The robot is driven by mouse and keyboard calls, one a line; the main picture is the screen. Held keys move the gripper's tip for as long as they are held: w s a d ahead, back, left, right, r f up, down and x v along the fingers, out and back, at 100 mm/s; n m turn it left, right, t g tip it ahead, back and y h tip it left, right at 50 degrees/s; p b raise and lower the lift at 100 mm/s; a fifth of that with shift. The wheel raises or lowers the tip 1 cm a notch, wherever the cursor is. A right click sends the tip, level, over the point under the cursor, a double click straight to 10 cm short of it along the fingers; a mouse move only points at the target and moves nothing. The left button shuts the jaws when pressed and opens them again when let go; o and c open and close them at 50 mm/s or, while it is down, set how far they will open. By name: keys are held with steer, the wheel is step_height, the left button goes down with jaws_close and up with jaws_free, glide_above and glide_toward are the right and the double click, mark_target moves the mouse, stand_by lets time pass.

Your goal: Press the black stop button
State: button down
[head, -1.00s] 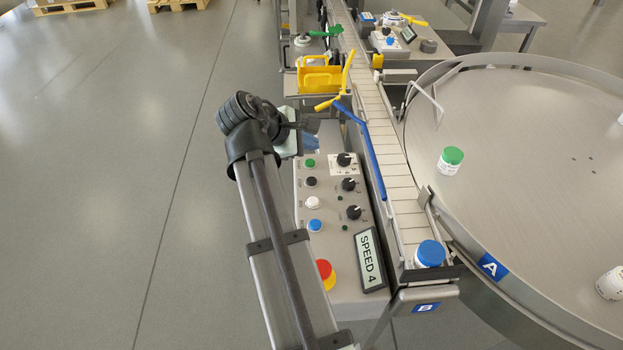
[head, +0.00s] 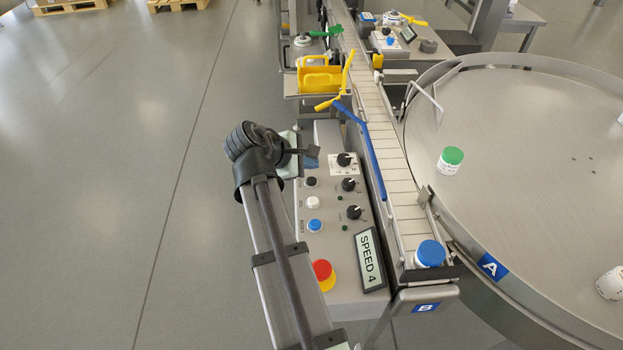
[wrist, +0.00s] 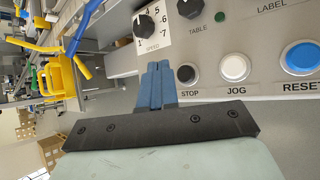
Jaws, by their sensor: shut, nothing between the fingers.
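The black stop button (head: 311,182) is on the sloped grey control panel (head: 335,270), above the white button in the head view. In the wrist view the stop button (wrist: 186,74) shows above its STOP label. My gripper (head: 311,163) is just above the stop button in the head picture, over the place of the green button, which it hides. In the wrist view my gripper's blue fingers (wrist: 158,68) are together, with nothing between them, just left of the stop button. Whether the tips touch the panel I cannot tell.
The white JOG button (wrist: 234,68) and blue RESET button (wrist: 300,58) are right of STOP in the wrist view. The speed knob (wrist: 146,27) is close to my fingertips. A red emergency button (head: 322,271) and a SPEED 4 display (head: 370,260) are lower on the panel.

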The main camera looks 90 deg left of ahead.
mark_target(309, 182)
steer(key=shift+f, duration=1.3)
steer(key=shift+f, duration=0.2)
stand_by(1.1)
steer(key=shift+f, duration=0.25)
steer(key=shift+f, duration=0.5)
stand_by(0.9)
steer(key=shift+r, duration=0.95)
steer(key=shift+r, duration=2.5)
